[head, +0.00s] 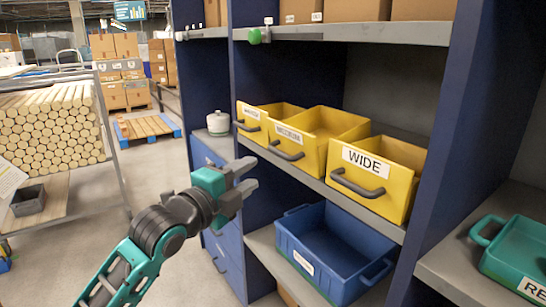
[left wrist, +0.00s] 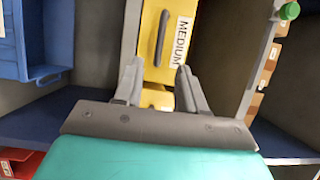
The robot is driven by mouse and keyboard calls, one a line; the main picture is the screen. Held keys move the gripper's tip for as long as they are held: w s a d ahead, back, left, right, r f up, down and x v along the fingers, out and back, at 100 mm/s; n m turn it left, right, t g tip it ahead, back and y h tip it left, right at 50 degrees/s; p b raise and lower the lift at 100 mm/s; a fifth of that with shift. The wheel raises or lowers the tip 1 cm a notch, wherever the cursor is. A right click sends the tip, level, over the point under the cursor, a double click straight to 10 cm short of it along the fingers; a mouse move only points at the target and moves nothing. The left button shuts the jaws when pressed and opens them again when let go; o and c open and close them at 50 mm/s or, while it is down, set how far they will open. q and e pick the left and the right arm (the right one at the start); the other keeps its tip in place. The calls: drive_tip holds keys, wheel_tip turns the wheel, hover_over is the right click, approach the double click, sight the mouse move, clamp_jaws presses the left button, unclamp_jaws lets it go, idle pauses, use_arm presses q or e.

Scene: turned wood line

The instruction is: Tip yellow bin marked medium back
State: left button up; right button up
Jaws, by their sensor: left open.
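The yellow bin marked medium (head: 315,153) is the middle one of three yellow bins on the middle shelf. My left gripper (head: 250,174) is open and empty, in front of the shelf and to the left of this bin's handle. In the left wrist view its two fingers (left wrist: 158,72) point toward the bin front, apart from the handle.
The WIDE yellow bin (head: 367,192) stands to the right, a narrower yellow bin (head: 250,129) to the left. A blue bin (head: 330,245) sits on the shelf below. A green knob (head: 254,36) is on the upper shelf edge. A teal bin (head: 520,258) stands far right.

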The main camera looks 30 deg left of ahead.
sight(278, 155)
use_arm(q)
drive_tip(key=w, duration=1)
drive_tip(key=shift+w, duration=0.4)
clamp_jaws()
